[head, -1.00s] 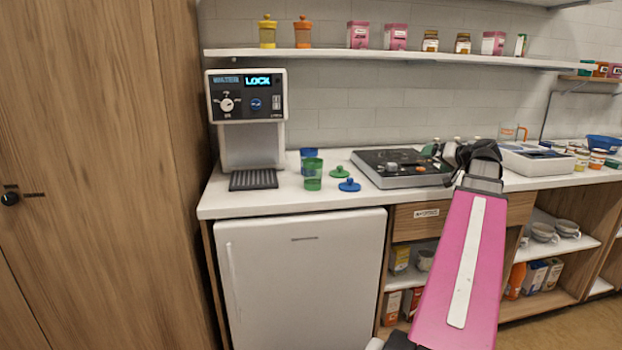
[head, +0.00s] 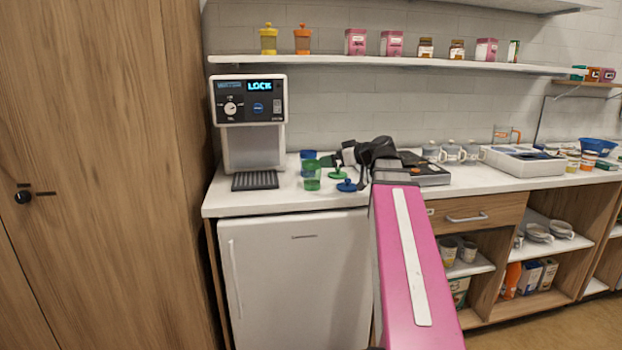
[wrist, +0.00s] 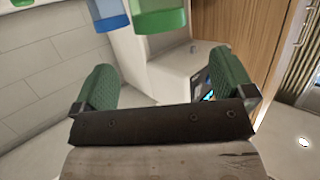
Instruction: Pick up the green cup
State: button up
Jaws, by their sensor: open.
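The green cup (head: 311,177) is a see-through green tumbler standing upright on the white counter, near the drink machine. In the wrist view the green cup (wrist: 160,17) is at the top, cut off by the frame edge, beyond the fingers and between their directions. My gripper (wrist: 166,85) is open and empty, with two green padded fingers. In the head view it sits to the right of the cup, apart from it, and my pink arm hides part of the counter.
A blue cup (head: 307,156) stands right behind the green cup, also in the wrist view (wrist: 108,14). The drink machine (head: 251,125) stands left. A control unit (head: 432,176) is partly hidden by my arm.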

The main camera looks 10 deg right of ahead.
aim_at(312, 163)
jog(key=x, duration=0.9)
jog(key=shift+w+a+f, duration=0.1)
jog(key=shift+f, duration=0.2)
jog(key=c, duration=1.2)
